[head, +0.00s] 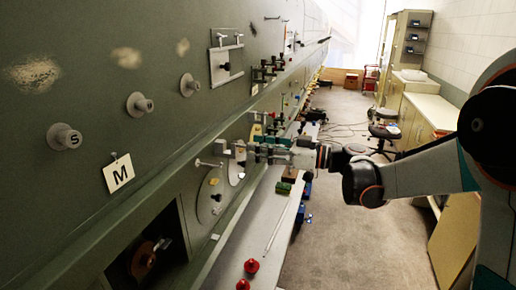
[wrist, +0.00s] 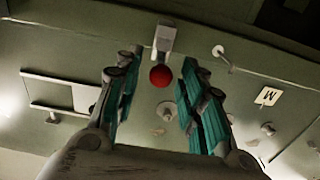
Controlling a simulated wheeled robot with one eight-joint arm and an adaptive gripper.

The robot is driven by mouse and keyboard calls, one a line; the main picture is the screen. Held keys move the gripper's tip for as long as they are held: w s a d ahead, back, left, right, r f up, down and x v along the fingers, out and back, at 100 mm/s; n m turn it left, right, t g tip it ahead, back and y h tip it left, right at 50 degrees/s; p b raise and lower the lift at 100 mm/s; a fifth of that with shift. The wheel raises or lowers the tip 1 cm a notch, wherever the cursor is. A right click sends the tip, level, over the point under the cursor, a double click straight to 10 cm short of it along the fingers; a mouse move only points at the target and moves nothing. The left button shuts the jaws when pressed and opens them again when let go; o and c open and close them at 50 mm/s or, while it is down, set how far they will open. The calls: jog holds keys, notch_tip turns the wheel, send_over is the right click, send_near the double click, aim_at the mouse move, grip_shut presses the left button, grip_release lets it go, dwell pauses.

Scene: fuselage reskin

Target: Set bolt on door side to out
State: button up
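In the wrist view a red ball knob (wrist: 160,76) sits below a pale metal block (wrist: 165,38) on the green panel; these look like the bolt and its mount. My gripper (wrist: 158,66) is open, with one teal-padded finger on each side of the knob and a visible gap to both. The knob looks unheld. In the head view my gripper (head: 256,152) reaches left to the panel, near a small grey bracket (head: 222,148). The red knob cannot be made out there, and the bolt's position is unclear.
A T-shaped pin (head: 207,163) stands out beside the bracket. An M tag (head: 118,173), round knobs (head: 140,104) and a bar handle (head: 226,60) are on the panel. A ledge (head: 262,235) below carries red knobs (head: 251,266).

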jog(key=v, duration=1.1)
jog(key=s+a+f+m+g+h+b, duration=0.1)
jog(key=s+a+f+m+h+b, duration=0.3)
jog(key=s+f, duration=0.45)
jog(key=s+a+f+m+g+h+b, duration=0.1)
jog(key=s+f+m+h+b, duration=0.2)
jog(key=s+f+h+b, duration=0.55)
jog(key=s+d+f+m+t+h+b, duration=0.1)
jog(key=s+d+f+m+h+b, duration=0.1)
jog(key=f, duration=0.5)
jog(key=s+d+f+m+t+h+b, duration=0.2)
jog(key=s+d+f+m+b, duration=0.3)
jog(key=s+d+f, duration=0.2)
jog(key=shift+d+f, duration=0.45)
jog(key=shift+d, duration=0.75)
